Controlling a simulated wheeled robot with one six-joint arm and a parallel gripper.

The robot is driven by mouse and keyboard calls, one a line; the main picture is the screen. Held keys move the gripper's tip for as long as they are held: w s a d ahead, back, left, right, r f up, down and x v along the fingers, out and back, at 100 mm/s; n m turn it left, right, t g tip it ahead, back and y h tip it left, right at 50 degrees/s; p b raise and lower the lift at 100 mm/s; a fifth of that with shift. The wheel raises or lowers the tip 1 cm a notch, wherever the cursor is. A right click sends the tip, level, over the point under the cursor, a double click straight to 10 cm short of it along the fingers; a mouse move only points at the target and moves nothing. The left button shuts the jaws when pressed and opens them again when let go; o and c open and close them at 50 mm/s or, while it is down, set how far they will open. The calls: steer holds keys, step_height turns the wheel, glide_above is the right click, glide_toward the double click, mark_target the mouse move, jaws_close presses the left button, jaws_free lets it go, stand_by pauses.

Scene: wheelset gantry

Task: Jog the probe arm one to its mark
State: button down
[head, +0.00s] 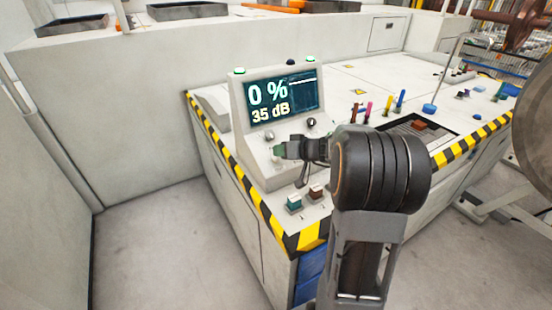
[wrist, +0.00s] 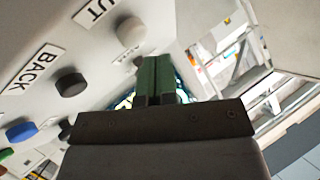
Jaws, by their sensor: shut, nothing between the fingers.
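A grey control console (head: 262,165) stands on the bench corner, its screen (head: 281,101) reading 0 % and 35 dB. My gripper (head: 280,151) is shut and empty, close in front of the console's sloping face below the screen. Another label (wrist: 96,10) ends in "UT". Contact with any button cannot be told. I cannot pick out probe arm one or its mark.
Coloured upright pieces (head: 367,109) and a dark tray (head: 418,128) lie right on the bench. A large wheel (head: 537,110) is at the right edge. The floor (head: 150,235) in front left is clear.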

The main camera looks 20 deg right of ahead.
steer(key=r, duration=0.1)
steer(key=s+r, duration=0.1)
steer(key=r, duration=0.1)
steer(key=s+r+p, duration=0.1)
steer(key=shift+d+r, duration=0.1)
steer(key=shift+r, duration=0.2)
stand_by(1.8)
steer(key=s+a+f+m+g+h+p, duration=0.1)
steer(key=s+a+f+m+g+p, duration=0.1)
steer(key=s+a+m+g, duration=0.3)
steer(key=s+f+g+h+p, duration=0.1)
steer(key=s+f+g+h, duration=0.1)
steer(key=s, duration=0.5)
steer(key=s+a+r+n+h+p, duration=0.4)
steer(key=s+a+r+p, duration=0.2)
steer(key=s+r+p, duration=0.3)
steer(key=shift+s+a+r+g, duration=0.25)
steer(key=shift+a+r+g, duration=0.05)
steer(key=shift+r, duration=0.5)
